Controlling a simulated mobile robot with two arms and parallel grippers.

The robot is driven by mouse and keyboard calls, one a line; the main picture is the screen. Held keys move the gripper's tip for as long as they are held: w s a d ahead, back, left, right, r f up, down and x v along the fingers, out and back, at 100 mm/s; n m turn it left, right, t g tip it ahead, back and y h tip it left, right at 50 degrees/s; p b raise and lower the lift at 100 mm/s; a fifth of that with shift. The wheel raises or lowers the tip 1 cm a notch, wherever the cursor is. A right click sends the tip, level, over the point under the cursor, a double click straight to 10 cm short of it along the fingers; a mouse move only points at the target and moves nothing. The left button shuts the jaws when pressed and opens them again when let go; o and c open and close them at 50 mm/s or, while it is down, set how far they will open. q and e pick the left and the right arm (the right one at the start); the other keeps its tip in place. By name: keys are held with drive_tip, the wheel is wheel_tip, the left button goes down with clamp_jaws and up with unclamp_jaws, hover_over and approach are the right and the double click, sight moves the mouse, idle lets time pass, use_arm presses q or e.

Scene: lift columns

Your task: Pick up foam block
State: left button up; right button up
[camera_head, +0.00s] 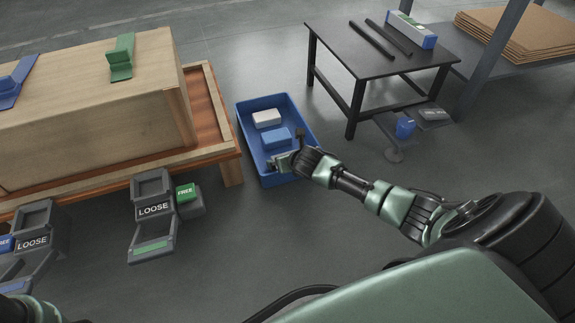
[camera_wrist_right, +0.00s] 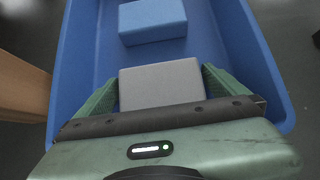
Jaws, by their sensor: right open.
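A blue bin (camera_head: 246,138) on the floor holds small blocks; the views do not mark which one is foam. A white block (camera_head: 267,118) lies toward the bin's far end and a blue block (camera_head: 277,138) lies nearer. My right gripper (camera_head: 281,160) is low over the near end of the bin. In the right wrist view a grey block (camera_wrist_right: 162,84) sits between the fingers of my open right gripper (camera_wrist_right: 160,90). Its near part is hidden by the gripper body. The blue block (camera_wrist_right: 152,20) lies ahead of the fingertips. My left gripper is out of view.
A wooden crate (camera_head: 90,110) on a pallet stands left of the bin. A black table (camera_head: 375,55) stands at the back right. Grey lift devices marked LOOSE (camera_head: 153,210) stand by the pallet. Open floor lies in front of the bin.

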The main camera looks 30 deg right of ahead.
drive_tip(key=c, duration=1)
drive_tip(key=shift+c, duration=0.2)
drive_tip(key=shift+r, duration=0.15)
